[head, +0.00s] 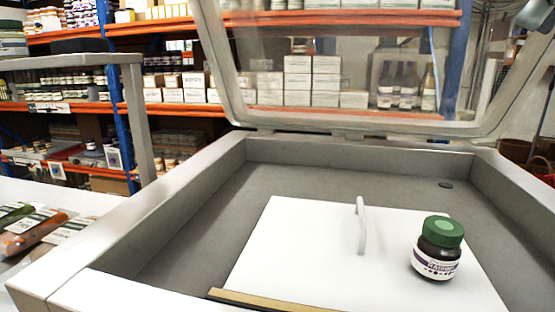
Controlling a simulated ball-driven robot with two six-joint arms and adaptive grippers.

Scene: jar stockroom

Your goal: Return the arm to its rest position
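Neither of my grippers shows clearly in the head view. A grey-teal part (536,15) shows at the top right corner, and I cannot tell what it is. A dark jar (436,262) with a green lid and a white and purple label stands upright on a white panel (290,255). Nothing is seen touching the jar. The panel has a pale upright handle (361,226) to the left of the jar. It lies inside a grey, shallow box (190,215).
The box's clear, framed cover (340,120) stands open at the back. A tan strip (265,300) lies along the panel's front edge. Several packets (38,232) lie on a white surface at the left. Orange-beamed shelves (175,108) with boxes and jars stand behind.

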